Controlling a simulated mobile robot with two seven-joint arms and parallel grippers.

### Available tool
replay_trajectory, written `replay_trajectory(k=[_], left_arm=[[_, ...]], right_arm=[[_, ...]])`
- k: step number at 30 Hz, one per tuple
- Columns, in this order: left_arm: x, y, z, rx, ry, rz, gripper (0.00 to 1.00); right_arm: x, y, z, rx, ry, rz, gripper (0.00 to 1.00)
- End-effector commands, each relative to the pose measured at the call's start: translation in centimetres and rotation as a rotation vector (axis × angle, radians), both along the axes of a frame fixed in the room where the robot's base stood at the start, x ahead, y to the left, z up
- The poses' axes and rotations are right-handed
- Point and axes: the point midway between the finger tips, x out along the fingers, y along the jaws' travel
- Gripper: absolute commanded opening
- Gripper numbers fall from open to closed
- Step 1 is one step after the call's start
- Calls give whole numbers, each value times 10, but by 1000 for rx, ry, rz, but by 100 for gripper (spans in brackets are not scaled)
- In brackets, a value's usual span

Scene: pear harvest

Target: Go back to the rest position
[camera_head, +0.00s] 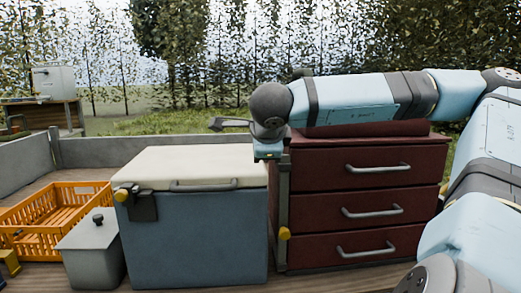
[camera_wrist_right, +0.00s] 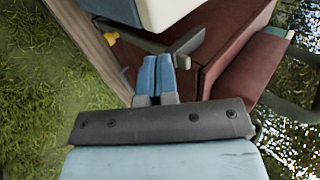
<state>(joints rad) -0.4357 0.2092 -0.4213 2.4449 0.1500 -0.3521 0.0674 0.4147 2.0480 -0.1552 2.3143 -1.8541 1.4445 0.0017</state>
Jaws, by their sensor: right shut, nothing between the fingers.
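My right arm reaches in from the right in the head view, across the top of the red drawer cabinet. Its gripper (camera_head: 267,151) hangs at the cabinet's left edge, beside the cooler's right end, and is mostly hidden by the wrist. In the right wrist view the two blue fingers of the right gripper (camera_wrist_right: 157,58) lie side by side, shut, with nothing seen between them. My left gripper is not in view.
The red cabinet (camera_head: 360,190) has three shut drawers with handles. A blue cooler (camera_head: 190,245) with a shut cream lid stands left of it. A grey lidded box (camera_head: 92,255) and an orange crate (camera_head: 50,205) stand further left. Grass and trees lie behind.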

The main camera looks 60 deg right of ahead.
Motion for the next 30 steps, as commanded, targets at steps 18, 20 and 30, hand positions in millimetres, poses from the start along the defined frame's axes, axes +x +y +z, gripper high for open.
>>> replay_trajectory(k=[18,20,30], left_arm=[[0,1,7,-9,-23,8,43],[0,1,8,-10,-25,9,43],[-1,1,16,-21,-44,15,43]], right_arm=[[-13,27,-5,50,17,20,0],[-10,37,-23,126,42,49,0],[-18,198,-171,1113,308,225,0]])
